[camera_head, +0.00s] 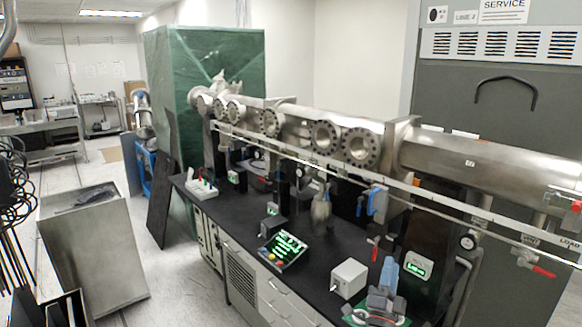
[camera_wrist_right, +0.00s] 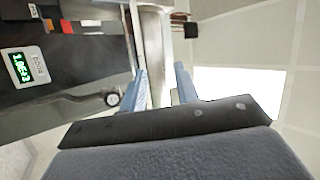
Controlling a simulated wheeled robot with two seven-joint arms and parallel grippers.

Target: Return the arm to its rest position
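My right gripper (camera_head: 388,272) shows low in the head view, with its blue fingers pointing up over the right front part of the black bench (camera_head: 330,255). In the right wrist view, my right gripper (camera_wrist_right: 160,75) has its two blue fingers apart, with nothing held between them. A grey metal part shows behind the gap. Most of my right arm is outside the head view. My left gripper is not in view.
A long steel vacuum tube (camera_head: 450,158) with flanges runs above the bench. A small grey box (camera_head: 348,278), a green-lit control panel (camera_head: 284,250) and a green-lit gauge (camera_head: 418,265) are near my right gripper. Open floor lies left, beyond a metal bin (camera_head: 90,250).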

